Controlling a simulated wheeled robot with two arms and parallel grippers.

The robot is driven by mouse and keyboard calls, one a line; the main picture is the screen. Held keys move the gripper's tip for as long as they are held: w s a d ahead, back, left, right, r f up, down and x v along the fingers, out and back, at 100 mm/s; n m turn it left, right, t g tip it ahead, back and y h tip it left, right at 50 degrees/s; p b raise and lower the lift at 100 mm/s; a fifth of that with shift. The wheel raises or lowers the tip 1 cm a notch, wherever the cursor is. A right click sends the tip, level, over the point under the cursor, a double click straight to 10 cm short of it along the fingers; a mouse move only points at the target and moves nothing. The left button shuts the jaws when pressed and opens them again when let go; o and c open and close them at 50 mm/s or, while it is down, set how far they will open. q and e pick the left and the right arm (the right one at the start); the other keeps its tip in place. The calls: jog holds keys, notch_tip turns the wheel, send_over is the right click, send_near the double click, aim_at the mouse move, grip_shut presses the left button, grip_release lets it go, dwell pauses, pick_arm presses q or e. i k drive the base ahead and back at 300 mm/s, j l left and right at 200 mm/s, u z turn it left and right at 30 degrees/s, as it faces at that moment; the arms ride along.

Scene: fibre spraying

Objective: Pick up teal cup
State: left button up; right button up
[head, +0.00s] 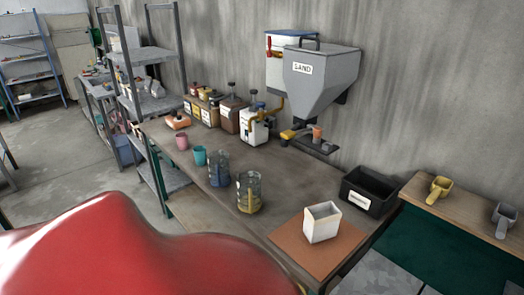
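The teal cup (199,155) stands upright on the long workbench (198,187), left of the middle of the head view. A pink cup (182,141) is just to its left and a little farther back. A clear jar with dark contents (218,169) is close to its right. Neither of my grippers is in view.
A second jar (249,192) stands nearer on the bench. Several labelled containers line the wall behind, beside a grey sand hopper (320,75). A white square container (322,222) sits on a brown board (290,240). A black bin (369,190) is to the right.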

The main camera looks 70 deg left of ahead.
aim_at(200, 153)
jog(key=u, duration=2.55)
jog(key=i+j+z, duration=0.35)
jog(key=i+j, duration=0.2)
jog(key=i+j+z, duration=0.15)
jog(key=j, duration=0.25)
jog(key=i+j+z, duration=0.15)
jog(key=i+j, duration=0.2)
jog(key=i+j+z, duration=0.2)
jog(key=j, duration=0.2)
jog(key=i+j+z, duration=0.15)
jog(key=j, duration=0.3)
jog(key=j+z, duration=0.2)
jog(key=j, duration=0.25)
jog(key=j+z, duration=0.2)
jog(key=j, duration=0.25)
jog(key=k+j+z, duration=0.2)
jog(key=j, duration=0.25)
jog(key=j+z, duration=0.2)
jog(key=j, duration=0.25)
jog(key=k+j+z, duration=0.1)
jog(key=k+j, duration=0.15)
jog(key=i+l, duration=0.6)
jog(key=i, duration=0.25)
